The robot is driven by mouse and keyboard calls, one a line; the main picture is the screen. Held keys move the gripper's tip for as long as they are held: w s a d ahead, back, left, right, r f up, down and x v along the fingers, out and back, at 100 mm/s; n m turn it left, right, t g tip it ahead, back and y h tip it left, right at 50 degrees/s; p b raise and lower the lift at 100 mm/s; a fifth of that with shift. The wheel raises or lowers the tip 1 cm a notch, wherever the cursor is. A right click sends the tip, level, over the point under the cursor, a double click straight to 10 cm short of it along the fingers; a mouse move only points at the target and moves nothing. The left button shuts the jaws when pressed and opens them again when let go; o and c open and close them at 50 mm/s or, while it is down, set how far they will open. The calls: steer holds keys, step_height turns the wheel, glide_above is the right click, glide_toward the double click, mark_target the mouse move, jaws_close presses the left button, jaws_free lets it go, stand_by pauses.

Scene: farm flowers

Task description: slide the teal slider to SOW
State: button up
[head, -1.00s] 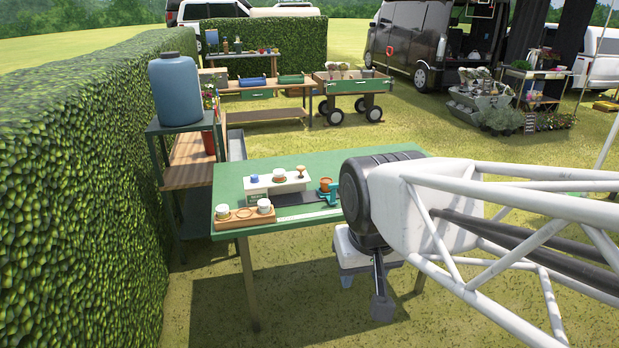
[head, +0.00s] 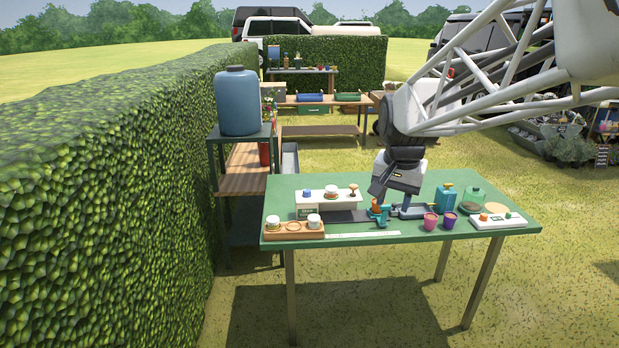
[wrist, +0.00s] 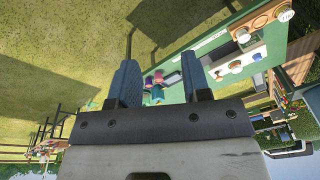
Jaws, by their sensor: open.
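A teal slider (head: 378,217) with a terracotta pot (head: 376,205) at it sits on a dark track (head: 348,216) on the green table. A small green sign (head: 311,213) stands by the track's left end; its lettering is too small to read, and I cannot make out SOW. My gripper (head: 380,195) is low over the table, close above and behind the slider; I cannot tell if it touches. In the wrist view my gripper (wrist: 158,75) has its fingers wide apart, with small blurred teal and pink things in the gap.
A white stand (head: 325,197) with knobs runs behind the track. A wooden tray (head: 294,235) with white jars is at front left. Pink (head: 430,221) and purple (head: 449,220) cups, a teal box (head: 447,195), a glass dome (head: 474,201) and a white panel (head: 499,220) are right.

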steer(key=w+d+f+m, duration=0.2)
steer(key=w+d+m, duration=0.1)
steer(key=w, duration=1.1)
steer(key=m+g, duration=0.2)
steer(key=m, duration=0.7)
glide_above(386, 205)
steer(key=f, duration=2)
steer(key=shift+s+a+f, duration=0.15)
steer(key=shift+s+a, duration=0.05)
steer(key=shift+s, duration=0.05)
steer(key=shift+w+d+f, duration=0.1)
steer(key=shift+w+f, duration=0.1)
steer(key=shift+f, duration=0.05)
steer(key=shift+f, duration=0.1)
steer(key=shift+f, duration=3.8)
jaws_close()
